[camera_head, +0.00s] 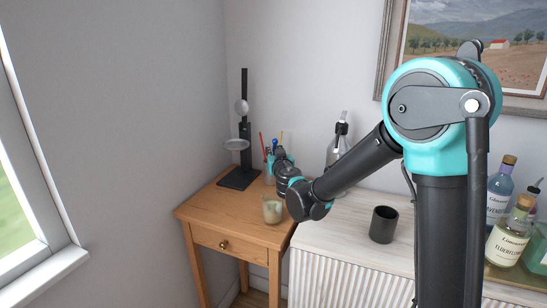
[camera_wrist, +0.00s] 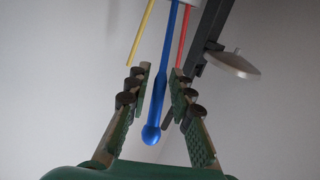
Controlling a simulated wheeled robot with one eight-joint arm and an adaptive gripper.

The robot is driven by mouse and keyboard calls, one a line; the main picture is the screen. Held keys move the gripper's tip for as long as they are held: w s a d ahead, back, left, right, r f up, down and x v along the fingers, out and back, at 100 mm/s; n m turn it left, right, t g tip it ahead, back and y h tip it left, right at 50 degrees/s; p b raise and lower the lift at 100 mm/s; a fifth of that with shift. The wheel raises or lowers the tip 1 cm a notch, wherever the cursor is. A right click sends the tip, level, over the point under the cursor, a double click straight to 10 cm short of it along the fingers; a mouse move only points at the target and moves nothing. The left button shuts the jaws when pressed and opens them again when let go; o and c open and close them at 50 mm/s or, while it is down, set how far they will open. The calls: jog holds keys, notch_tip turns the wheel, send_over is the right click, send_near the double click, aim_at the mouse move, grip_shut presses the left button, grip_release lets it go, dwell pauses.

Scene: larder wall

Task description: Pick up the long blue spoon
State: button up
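The long blue spoon (camera_wrist: 158,95) shows in the wrist view, its shaft running down from the top edge to a rounded end at the lower middle. My gripper (camera_wrist: 160,78) is open. Its two green-padded fingers stand on either side of the spoon's shaft, with a gap visible on both sides. In the head view my gripper (camera_head: 281,160) is beside a utensil cup on the wooden side table. A small blue tip (camera_head: 275,145) shows there; my gripper partly hides the cup and its contents.
A yellow utensil (camera_wrist: 141,32) and a red one (camera_wrist: 182,34) flank the spoon. A black stand (camera_head: 245,130) with round plates is left of the cup. A glass candle (camera_head: 272,209) stands in front. A bottle (camera_head: 338,145) and black cup (camera_head: 383,225) are on the white cabinet.

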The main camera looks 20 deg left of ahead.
grip_shut()
